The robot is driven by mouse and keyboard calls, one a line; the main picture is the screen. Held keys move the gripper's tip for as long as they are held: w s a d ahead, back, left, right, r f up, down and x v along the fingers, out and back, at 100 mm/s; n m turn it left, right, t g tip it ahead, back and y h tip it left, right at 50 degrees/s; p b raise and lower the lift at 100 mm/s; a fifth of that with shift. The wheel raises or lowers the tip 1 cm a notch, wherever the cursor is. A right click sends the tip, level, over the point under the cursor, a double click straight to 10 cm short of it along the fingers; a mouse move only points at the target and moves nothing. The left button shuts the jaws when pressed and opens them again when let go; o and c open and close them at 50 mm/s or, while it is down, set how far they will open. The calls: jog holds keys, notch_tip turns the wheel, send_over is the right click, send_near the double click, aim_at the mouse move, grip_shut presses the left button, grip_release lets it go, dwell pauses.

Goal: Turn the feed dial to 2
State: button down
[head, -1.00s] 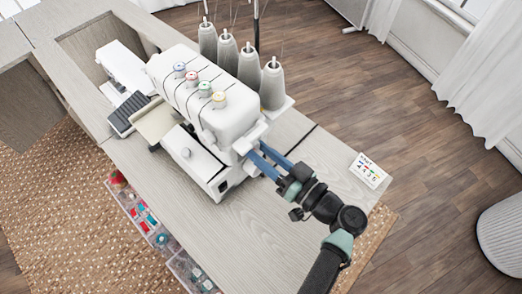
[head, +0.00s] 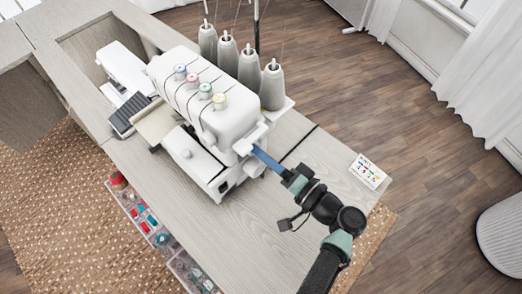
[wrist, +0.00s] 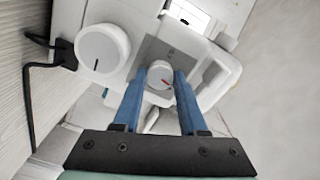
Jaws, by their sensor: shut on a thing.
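The white sewing machine (head: 218,120) stands on the wooden cabinet top. My gripper (head: 258,151) reaches its right end from the lower right. In the wrist view the two blue fingers of my gripper (wrist: 160,82) are closed on opposite sides of a small white dial with a red mark (wrist: 160,72). The red mark points toward the lower right of that picture. A larger white knob with a black line (wrist: 102,48) is to its left, apart from the fingers. I cannot read any numbers by the dials. In the head view the dial is hidden.
Several grey thread cones (head: 272,86) stand behind the machine. A black cable (wrist: 29,90) runs left of the larger knob. The cabinet top (head: 245,215) in front of my arm is clear.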

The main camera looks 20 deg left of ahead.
jog(key=shift+m+p, duration=3.1)
jog(key=shift+m, duration=4.8)
jog(key=shift+c, duration=2.2)
grip_release()
jog(key=b+v, duration=0.2)
jog(key=v, duration=1.1)
